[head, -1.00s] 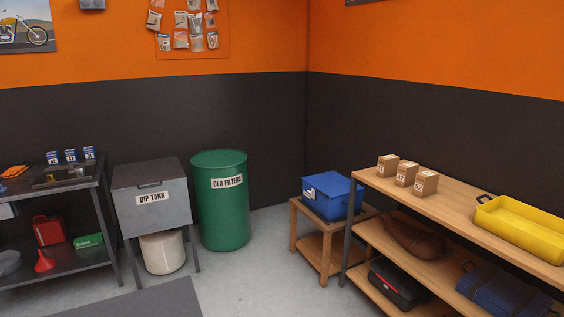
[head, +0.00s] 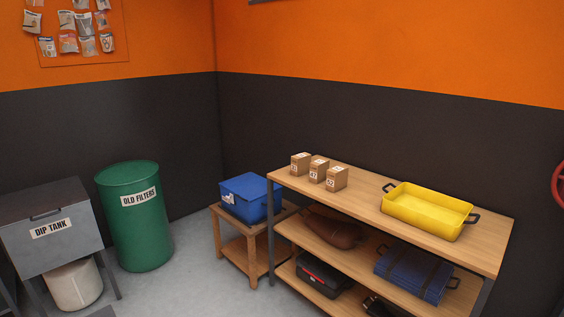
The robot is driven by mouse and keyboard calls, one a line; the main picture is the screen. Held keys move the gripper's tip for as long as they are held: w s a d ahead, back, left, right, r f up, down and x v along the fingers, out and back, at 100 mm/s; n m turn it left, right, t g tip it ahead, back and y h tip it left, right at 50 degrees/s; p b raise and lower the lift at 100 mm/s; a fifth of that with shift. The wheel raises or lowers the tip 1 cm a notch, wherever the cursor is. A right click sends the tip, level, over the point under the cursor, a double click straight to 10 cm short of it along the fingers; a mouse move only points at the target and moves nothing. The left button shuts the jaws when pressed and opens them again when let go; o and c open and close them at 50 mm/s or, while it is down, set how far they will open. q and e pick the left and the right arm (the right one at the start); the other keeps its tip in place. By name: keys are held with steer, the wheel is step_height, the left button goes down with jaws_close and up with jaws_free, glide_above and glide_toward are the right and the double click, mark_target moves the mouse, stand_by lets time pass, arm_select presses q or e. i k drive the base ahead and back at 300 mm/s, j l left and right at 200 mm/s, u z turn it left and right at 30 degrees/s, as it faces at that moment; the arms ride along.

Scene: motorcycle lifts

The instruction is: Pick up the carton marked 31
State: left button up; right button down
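Three small brown cartons stand in a row on the top board of the wooden shelf unit (head: 440,244), near its left end. They are the left carton (head: 300,164), the middle carton (head: 319,170) and the right carton (head: 337,178). Each has a white number label on its front, too small to read for sure, so I cannot tell which is marked 31. Neither of my grippers is in view.
A yellow tray (head: 428,215) with dark handles sits right of the cartons. A blue box (head: 252,197) rests on a low wooden stand (head: 235,244) left of the shelf. A green drum (head: 138,225) and dip tank (head: 55,240) stand further left. Grey floor shows between drum and stand.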

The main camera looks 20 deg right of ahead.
mark_target(300, 163)
steer(key=z, duration=0.9)
